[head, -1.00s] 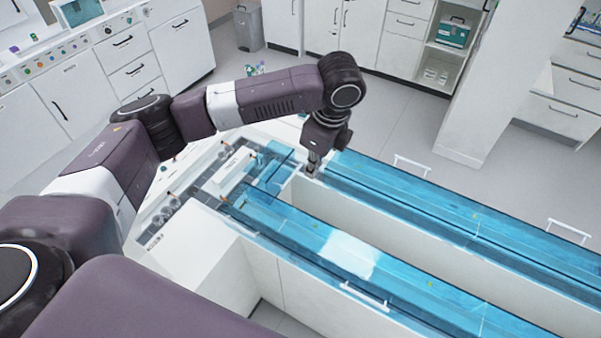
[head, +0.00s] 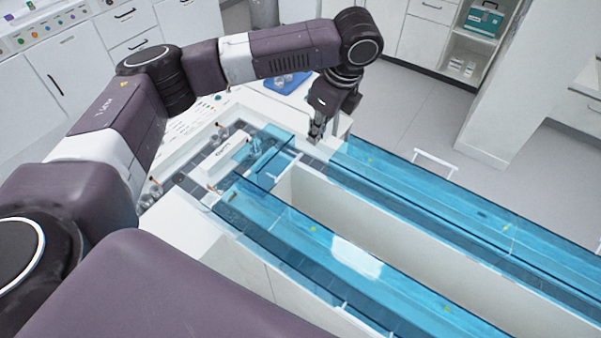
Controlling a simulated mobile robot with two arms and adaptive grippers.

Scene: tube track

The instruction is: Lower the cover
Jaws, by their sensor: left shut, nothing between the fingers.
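The tube track has clear blue covers. A short blue cover (head: 264,158) lies over the track's near-end cross section, with a thin white handle (head: 285,167) at its right side. It looks about level, but I cannot tell if it is fully seated. A long blue cover (head: 300,230) lies along the near lane and another (head: 420,190) along the far lane. My left gripper (head: 316,134) points down, shut and empty, by the far corner between the short cover and the far long cover. It looks apart from the handle. My right gripper is not in view.
A white labelled box (head: 228,151) and small glassware stand left of the short cover. A white handle (head: 435,162) stands out from the far long cover. A blue tray (head: 287,83) lies behind my arm. Grey floor (head: 420,110) is open beyond the track.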

